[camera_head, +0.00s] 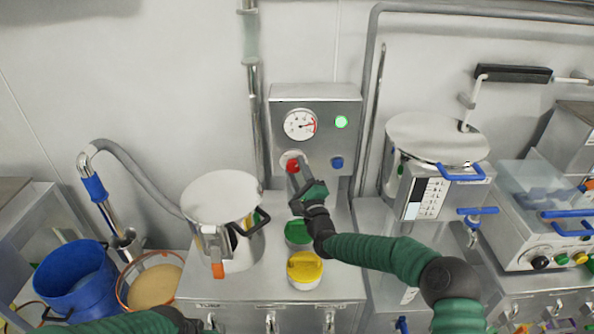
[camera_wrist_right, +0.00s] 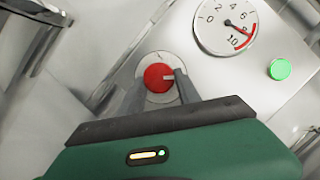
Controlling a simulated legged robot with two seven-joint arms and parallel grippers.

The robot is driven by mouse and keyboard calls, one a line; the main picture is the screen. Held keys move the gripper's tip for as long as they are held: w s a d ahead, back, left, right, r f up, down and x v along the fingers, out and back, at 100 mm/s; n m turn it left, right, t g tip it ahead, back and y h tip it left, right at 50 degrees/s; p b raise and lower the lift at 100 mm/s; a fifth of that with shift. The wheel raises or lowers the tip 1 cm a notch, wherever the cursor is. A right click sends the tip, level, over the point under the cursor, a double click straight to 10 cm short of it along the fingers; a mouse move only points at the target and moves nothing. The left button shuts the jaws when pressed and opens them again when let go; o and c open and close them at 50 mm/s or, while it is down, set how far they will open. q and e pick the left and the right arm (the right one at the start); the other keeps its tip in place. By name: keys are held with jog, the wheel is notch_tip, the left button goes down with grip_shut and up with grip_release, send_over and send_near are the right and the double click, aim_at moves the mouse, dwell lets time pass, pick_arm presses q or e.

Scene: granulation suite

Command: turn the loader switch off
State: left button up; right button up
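The loader's grey control box (camera_head: 340,99) is on the wall at the middle. It carries a round red switch knob (camera_head: 292,166), also seen in the right wrist view (camera_wrist_right: 158,77). A green lamp (camera_head: 341,122) is lit on the box; it also shows in the right wrist view (camera_wrist_right: 279,69). My right gripper (camera_head: 295,174) is at the knob. In the right wrist view its two fingers (camera_wrist_right: 160,85) stand close on either side of the knob, seemingly touching it. My left arm is low at the left; its fingers cannot be made out.
A pressure gauge (camera_head: 300,124) and a blue button (camera_head: 337,163) are also on the box. Below are a lidded steel vessel (camera_head: 222,196), a green-lidded jar (camera_head: 298,233) and a yellow-lidded jar (camera_head: 305,268). A larger lidded vessel (camera_head: 437,138) stands right.

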jog(key=shift+a+r, duration=0.15)
jog(key=shift+a, duration=0.1)
grip_shut()
